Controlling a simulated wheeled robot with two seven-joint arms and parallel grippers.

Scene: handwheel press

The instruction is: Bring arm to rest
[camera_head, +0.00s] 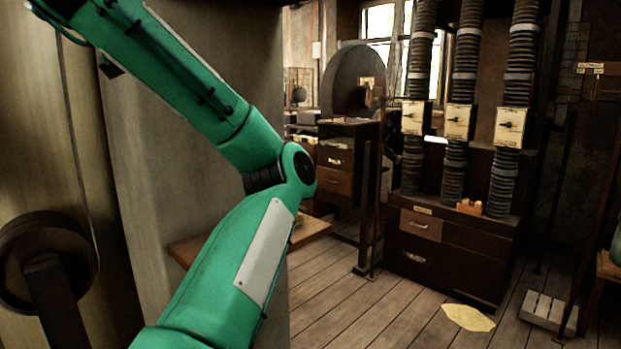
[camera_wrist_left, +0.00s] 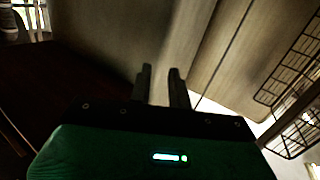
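My left arm (camera_head: 230,240), green with a grey plate, is bent and raised across the left half of the head view. Its gripper is out of that view. In the left wrist view my left gripper (camera_wrist_left: 160,82) shows two dark fingers, parallel and apart, with nothing between them. Behind the fingers is a plain beige panel. A round dark handwheel (camera_head: 45,265) stands at the lower left of the head view, apart from the gripper as far as I can see. My right gripper is in neither view.
A beige column (camera_head: 160,150) stands close behind my arm, with a wooden shelf (camera_head: 312,232) beside it. A dark drawer cabinet (camera_head: 450,250) carries tall ribbed columns. The plank floor (camera_head: 350,310) has open room. A wire rack (camera_wrist_left: 290,80) is at the right in the wrist view.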

